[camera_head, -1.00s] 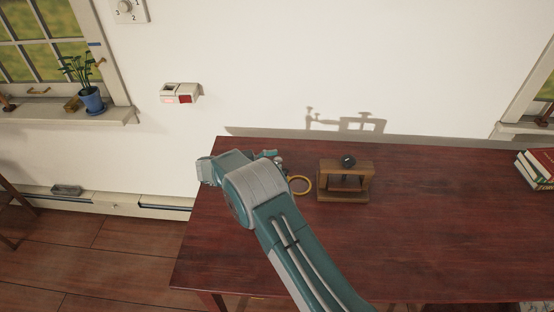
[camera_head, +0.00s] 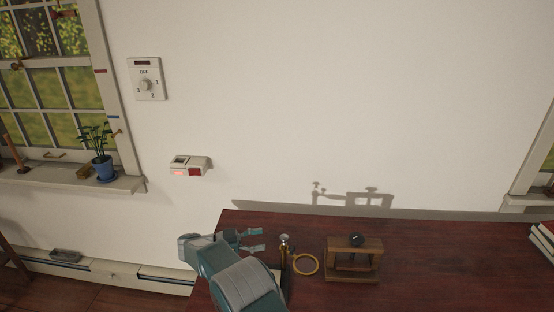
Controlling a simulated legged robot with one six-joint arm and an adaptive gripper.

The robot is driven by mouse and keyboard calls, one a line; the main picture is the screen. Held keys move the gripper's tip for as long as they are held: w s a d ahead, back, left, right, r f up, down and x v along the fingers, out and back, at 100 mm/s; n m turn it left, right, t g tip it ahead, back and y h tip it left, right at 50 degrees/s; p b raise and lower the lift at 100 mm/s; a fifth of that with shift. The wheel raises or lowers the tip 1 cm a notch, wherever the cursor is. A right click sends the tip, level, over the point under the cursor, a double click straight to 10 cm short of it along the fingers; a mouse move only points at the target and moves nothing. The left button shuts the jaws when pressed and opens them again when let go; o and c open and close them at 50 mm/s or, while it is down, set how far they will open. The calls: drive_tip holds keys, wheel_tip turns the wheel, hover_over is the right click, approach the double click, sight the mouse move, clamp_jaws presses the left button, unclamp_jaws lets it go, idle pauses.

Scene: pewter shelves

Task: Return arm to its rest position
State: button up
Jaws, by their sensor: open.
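My arm rises from the bottom edge of the view, over the left part of the dark red table (camera_head: 420,265). My gripper (camera_head: 262,239) is at the arm's far end, with its fingers pointing right and spread apart. Nothing shows between the fingers. It is above the table's back left area, left of a small upright stand with a round metal top (camera_head: 284,240). My arm hides part of the table's left end and part of the stand's base.
A yellow ring (camera_head: 306,264) and a wooden frame with a dark knob (camera_head: 353,266) are right of my arm. Books (camera_head: 543,243) lie at the right edge. The wall holds a red-lit switch box (camera_head: 189,166) and a dial (camera_head: 147,79). A potted plant (camera_head: 103,166) stands on the windowsill.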

drive_tip(key=w+d+r+n+t+y, duration=0.25)
drive_tip(key=w+r+t, duration=0.3)
drive_tip(key=r, duration=0.35)
drive_tip(key=w+d+r+n+t+y, duration=0.1)
drive_tip(key=w+d+r+t+y, duration=0.25)
drive_tip(key=w+r, duration=0.45)
drive_tip(key=s+d+r+n+t+y, duration=0.25)
drive_tip(key=r+y, duration=0.25)
drive_tip(key=r, duration=0.3)
drive_tip(key=s+d+r+n+t+y, duration=0.1)
drive_tip(key=s+r+n+t+y, duration=0.15)
drive_tip(key=r+n+y, duration=0.4)
drive_tip(key=s+d+r+n+g+y, duration=0.1)
drive_tip(key=s+d+n+g+y, duration=0.25)
drive_tip(key=s, duration=1.15)
drive_tip(key=s+d+f+g+h, duration=0.1)
drive_tip(key=s+d+f+g, duration=0.2)
drive_tip(key=s, duration=0.5)
drive_tip(key=s+d+f+g+h, duration=0.1)
drive_tip(key=s+d+f+g, duration=0.2)
drive_tip(key=s, duration=0.6)
drive_tip(key=s+d+f+g+h, duration=0.1)
drive_tip(key=s+d+f+g, duration=0.2)
drive_tip(key=s+d+f, duration=0.2)
drive_tip(key=s+f, duration=0.2)
drive_tip(key=s, duration=0.2)
drive_tip(key=shift+s+d+m+h, duration=0.2)
drive_tip(key=shift+d+m+h, duration=0.05)
drive_tip(key=shift+m+h, duration=0.05)
